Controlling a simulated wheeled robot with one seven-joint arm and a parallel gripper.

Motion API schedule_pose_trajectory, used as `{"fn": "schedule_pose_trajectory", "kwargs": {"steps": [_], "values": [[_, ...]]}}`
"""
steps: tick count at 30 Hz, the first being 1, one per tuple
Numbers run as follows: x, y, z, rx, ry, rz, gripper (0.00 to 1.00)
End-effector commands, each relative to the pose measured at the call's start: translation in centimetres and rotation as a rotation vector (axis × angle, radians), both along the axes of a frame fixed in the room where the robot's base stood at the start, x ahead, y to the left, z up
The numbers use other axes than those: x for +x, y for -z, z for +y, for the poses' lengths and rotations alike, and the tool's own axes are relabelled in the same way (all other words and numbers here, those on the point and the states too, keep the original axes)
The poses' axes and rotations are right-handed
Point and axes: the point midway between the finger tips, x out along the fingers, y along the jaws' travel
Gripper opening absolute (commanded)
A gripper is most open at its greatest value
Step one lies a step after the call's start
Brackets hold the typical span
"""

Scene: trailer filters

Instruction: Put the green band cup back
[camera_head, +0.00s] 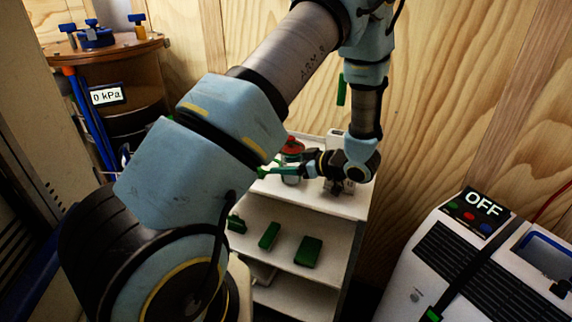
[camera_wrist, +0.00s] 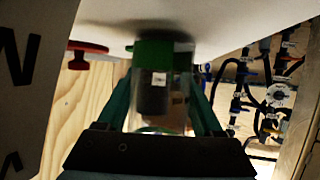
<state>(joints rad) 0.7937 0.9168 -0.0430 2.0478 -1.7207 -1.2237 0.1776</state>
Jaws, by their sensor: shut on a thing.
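The green band cup (camera_wrist: 155,92) is between the two teal fingers of my gripper (camera_wrist: 163,82) in the wrist view. It has a clear body, dark contents, a small white label and a green band at the end by the pale surface. I cannot tell whether it touches that surface. In the head view my gripper (camera_head: 276,172) is low over the top of the white shelf unit (camera_head: 345,204), pointing left. The cup is hard to make out there, partly hidden by my arm.
A red-topped item (camera_head: 292,147) stands just behind my gripper. Green blocks (camera_head: 308,251) lie on the lower shelf. A white machine with an OFF display (camera_head: 480,205) is at right. A brown vessel with a 0 kPa gauge (camera_head: 107,95) stands at left. Wooden walls close the back.

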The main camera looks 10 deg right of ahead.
Motion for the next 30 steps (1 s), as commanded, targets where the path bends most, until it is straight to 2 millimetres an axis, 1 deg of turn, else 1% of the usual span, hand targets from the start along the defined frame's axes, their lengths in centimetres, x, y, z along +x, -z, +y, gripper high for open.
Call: {"fn": "schedule_pose_trajectory", "kwargs": {"steps": [8, 9, 16, 23, 26, 30], "values": [[0.0, 0.4, 0.0, 0.001, 0.000, 0.001, 0.01], [0.0, 0.3, 0.0, 0.001, 0.000, 0.001, 0.72], [0.0, 0.3, 0.0, 0.001, 0.000, 0.001, 0.98], [0.0, 0.3, 0.0, 0.001, 0.000, 0.001, 0.98], [0.0, -0.2, 0.0, 0.000, 0.000, 0.000, 0.98], [-1.1, -0.6, -1.3, -0.002, 0.004, -0.001, 0.98]]}}
